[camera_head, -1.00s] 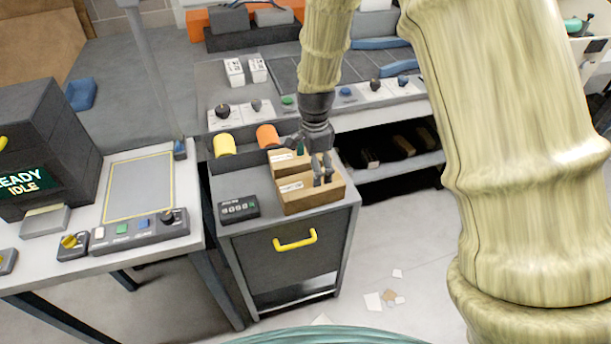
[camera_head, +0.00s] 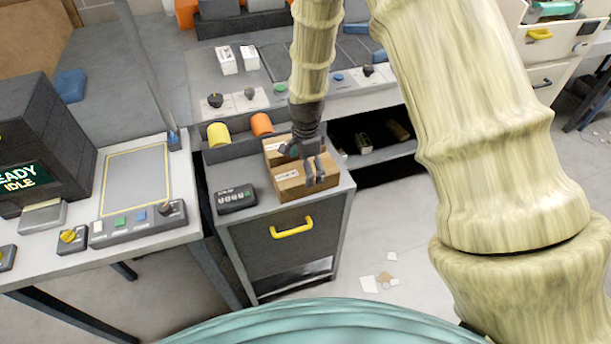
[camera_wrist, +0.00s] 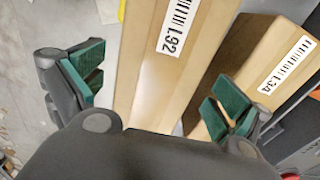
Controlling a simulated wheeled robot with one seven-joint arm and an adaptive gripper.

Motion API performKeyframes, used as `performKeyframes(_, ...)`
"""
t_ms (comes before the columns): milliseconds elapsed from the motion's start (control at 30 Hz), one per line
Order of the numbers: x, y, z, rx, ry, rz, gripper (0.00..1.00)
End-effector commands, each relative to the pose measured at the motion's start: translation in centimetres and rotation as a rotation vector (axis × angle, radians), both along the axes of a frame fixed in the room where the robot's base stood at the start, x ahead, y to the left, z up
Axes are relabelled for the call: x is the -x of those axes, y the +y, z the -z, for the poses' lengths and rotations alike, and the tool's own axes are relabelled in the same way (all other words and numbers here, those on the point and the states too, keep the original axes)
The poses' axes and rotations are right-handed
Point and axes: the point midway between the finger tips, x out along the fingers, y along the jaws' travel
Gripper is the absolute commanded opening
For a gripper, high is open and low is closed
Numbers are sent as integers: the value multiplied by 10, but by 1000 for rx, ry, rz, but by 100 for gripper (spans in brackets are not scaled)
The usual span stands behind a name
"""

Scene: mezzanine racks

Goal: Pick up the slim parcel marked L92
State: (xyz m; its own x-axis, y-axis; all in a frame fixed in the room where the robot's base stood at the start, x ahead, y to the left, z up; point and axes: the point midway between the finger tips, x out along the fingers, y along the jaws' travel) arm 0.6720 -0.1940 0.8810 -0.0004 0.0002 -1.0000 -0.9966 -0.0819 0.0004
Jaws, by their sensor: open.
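The slim parcel marked L92 (camera_wrist: 150,80) is a brown box whose white label reads clearly in the wrist view. In the head view the L92 parcel (camera_head: 290,184) appears to be the nearer box on the small cabinet top. My gripper (camera_wrist: 165,92) is open, with its green-padded fingers on either side of the L92 parcel in the picture. I cannot tell whether either pad touches it. A second brown parcel marked L34 (camera_wrist: 250,65) stands beside it, close to the right finger. In the head view my gripper (camera_head: 314,172) is over the nearer box and hides part of it.
A workbench with a ready/idle display (camera_head: 22,180) stands at left. A bench with knobs (camera_head: 260,95) is behind. Floor at right is mostly clear.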

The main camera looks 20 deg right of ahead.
Motion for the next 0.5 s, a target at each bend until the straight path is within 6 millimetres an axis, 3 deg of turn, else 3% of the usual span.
performKeyframes(500, 1, 2, 38, 0, -1, -1, 100)
